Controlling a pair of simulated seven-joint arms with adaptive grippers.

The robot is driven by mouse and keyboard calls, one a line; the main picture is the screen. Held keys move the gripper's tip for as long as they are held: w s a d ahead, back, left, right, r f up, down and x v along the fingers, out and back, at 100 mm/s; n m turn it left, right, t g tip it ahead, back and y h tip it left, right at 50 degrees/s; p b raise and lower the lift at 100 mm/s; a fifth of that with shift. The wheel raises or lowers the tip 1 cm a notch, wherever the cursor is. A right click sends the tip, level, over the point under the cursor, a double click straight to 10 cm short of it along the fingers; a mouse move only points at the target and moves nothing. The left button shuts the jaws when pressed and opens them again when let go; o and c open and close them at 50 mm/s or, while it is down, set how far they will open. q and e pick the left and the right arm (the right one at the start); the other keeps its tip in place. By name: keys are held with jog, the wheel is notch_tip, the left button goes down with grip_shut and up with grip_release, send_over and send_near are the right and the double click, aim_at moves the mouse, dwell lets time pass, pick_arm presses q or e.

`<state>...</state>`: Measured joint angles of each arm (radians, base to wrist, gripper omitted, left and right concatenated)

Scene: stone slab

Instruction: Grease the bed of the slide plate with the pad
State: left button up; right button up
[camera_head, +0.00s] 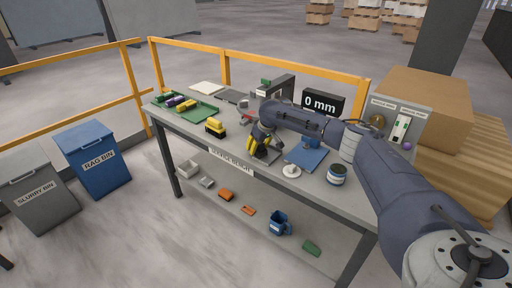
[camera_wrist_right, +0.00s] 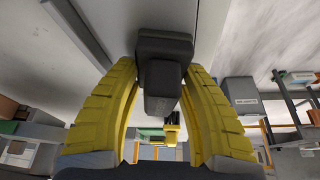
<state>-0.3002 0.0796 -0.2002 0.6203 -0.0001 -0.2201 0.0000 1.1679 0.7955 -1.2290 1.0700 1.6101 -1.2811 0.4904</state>
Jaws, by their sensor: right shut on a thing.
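My right gripper (camera_head: 258,146) is over the front of the service bench (camera_head: 215,150). Its yellow fingers are shut on a dark, blocky thing (camera_wrist_right: 163,85), probably the pad, which sits between them in the right wrist view. In the head view the fingers mostly hide it, and I cannot tell whether it touches anything. A blue plate (camera_head: 315,157) lies on the bench just right of the gripper; I cannot tell if it is the slide plate. An open-looking tin (camera_head: 337,174) stands farther right. My left gripper is not in view.
A white round piece (camera_head: 291,171) lies near the front edge. A yellow-black block (camera_head: 215,127) and a green tray (camera_head: 200,112) are to the left. A "0 mm" display (camera_head: 322,102) stands behind. A blue rag bin (camera_head: 94,158) stands left.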

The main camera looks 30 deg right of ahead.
aim_at(271, 156)
jog(key=shift+s+d, duration=0.45)
jog(key=shift+s, duration=0.75)
jog(key=shift+s+d, duration=0.5)
jog(key=shift+s, duration=0.65)
jog(key=shift+s+d, duration=0.45)
jog(key=shift+s, duration=0.75)
jog(key=shift+d, duration=0.15)
jog(key=shift+w+d, duration=0.25)
jog(key=shift+d, duration=0.25)
jog(key=shift+w+a, duration=0.45)
jog(key=shift+w, duration=0.8)
jog(key=shift+w+a, duration=0.5)
jog(key=shift+w, duration=0.75)
jog(key=shift+w+a, duration=0.45)
jog(key=shift+w, duration=0.8)
jog(key=shift+w+d, duration=0.1)
jog(key=shift+d, duration=0.05)
